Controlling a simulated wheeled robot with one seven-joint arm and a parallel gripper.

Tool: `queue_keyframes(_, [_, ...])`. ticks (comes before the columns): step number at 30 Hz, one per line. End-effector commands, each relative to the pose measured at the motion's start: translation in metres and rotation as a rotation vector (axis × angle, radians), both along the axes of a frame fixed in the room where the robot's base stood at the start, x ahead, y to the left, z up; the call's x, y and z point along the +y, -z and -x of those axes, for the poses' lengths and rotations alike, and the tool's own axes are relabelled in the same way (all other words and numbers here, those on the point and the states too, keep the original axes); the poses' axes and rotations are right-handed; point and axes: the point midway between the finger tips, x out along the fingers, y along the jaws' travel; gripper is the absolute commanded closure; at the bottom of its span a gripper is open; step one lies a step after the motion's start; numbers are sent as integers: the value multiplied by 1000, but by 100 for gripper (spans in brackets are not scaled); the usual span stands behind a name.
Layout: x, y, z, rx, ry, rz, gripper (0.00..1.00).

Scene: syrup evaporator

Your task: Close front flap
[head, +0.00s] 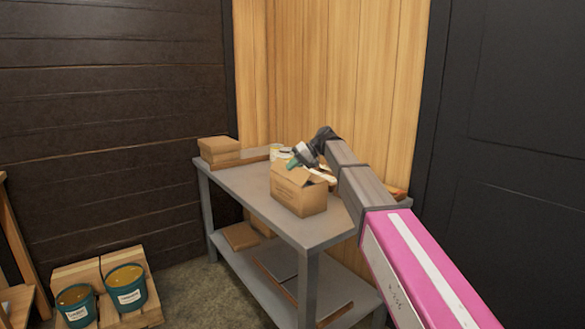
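A cardboard box (297,196) stands on the grey metal table (245,184), near its front edge. Its top looks at least partly open, with a flap edge showing at the upper right. The box is small in view, so I cannot tell the exact position of the front flap. My arm reaches in from the lower right, and my gripper (297,160) is at the top of the box, over its far side. A teal part shows at its tip. I cannot tell whether it touches a flap or whether its fingers are apart.
A pale can (279,153) stands behind the box. The lower shelf (322,296) holds flat items. Two teal buckets (126,289) stand at the lower left. Walls close off the back and right.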

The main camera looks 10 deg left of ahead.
Motion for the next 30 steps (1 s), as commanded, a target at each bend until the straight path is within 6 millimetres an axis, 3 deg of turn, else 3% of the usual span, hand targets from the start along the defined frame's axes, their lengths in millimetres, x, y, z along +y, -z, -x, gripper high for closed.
queue_keyframes(18, [-3, 5, -3, 98, -1, -91, 100])
queue_keyframes(21, [-3, 5, -3, 98, -1, -90, 70])
queue_keyframes(30, [-4, 5, -4, 97, 0, -91, 70])
